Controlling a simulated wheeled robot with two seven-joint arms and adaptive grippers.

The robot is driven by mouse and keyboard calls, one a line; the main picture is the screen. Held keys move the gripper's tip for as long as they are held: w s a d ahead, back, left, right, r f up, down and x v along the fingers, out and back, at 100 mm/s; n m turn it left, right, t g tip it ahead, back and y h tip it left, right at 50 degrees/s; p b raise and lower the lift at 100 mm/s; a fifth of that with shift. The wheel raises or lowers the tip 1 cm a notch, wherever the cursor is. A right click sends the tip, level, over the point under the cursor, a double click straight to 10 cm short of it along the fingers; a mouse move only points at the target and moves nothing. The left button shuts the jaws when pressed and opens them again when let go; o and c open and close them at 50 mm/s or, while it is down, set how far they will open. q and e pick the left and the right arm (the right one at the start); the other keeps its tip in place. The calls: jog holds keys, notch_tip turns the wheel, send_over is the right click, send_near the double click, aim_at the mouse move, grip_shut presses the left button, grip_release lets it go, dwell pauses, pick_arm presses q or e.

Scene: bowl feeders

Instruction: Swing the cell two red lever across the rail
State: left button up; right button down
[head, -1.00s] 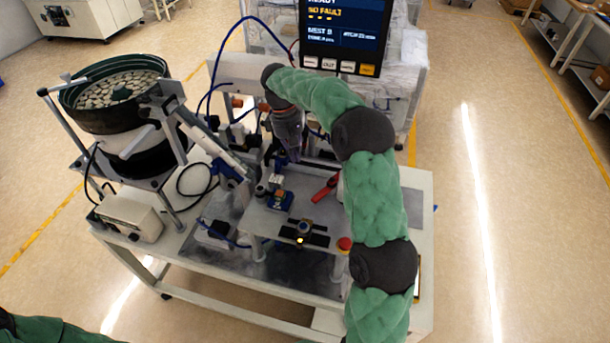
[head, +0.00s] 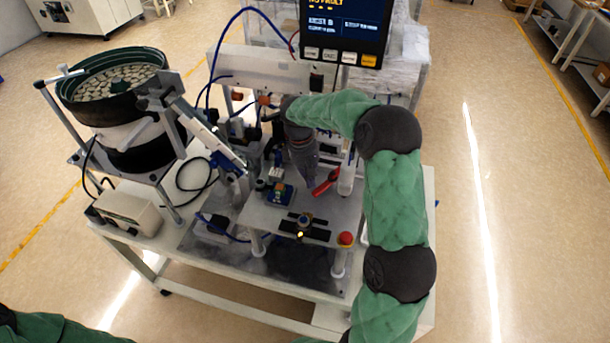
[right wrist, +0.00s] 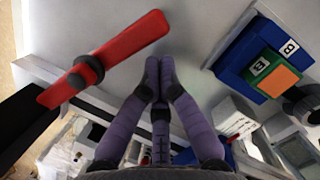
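The red lever (head: 326,182) lies on the light plate of the bench in the head view. In the right wrist view the red lever (right wrist: 125,48) is a flat bar slanting from lower left to upper right, with a black round knob (right wrist: 85,71) at its lower part. My right gripper (head: 308,182) hangs just left of the lever. In the right wrist view its purple fingers (right wrist: 159,70) are together, with nothing seen between them, and are apart from the lever in the picture. My left gripper is out of view; only a green piece of my left arm shows.
A blue block with green and orange faces (right wrist: 262,62) sits right of the fingers; it also shows in the head view (head: 279,194). A red button (head: 346,239) stands at the plate's front right. A bowl feeder (head: 112,85) and a screen (head: 345,28) stand around.

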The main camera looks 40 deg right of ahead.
aim_at(317, 190)
jog(key=shift+s+a+n+h+p, duration=0.25)
jog(key=shift+s+n+p, duration=0.35)
jog(key=shift+n, duration=0.5)
dwell(0.3)
jog(key=shift+s+n+h+p, duration=0.25)
jog(key=shift+s+n+p, duration=0.1)
jog(key=shift+s+n, duration=0.9)
jog(key=shift+n, duration=0.05)
jog(key=shift+s, duration=0.1)
jog(key=shift+p, duration=0.3)
jog(key=shift+w+d, duration=0.35)
jog(key=shift+w, duration=0.45)
jog(key=v, duration=1.2)
jog(key=shift+s, duration=0.3)
jog(key=shift+a, duration=0.1)
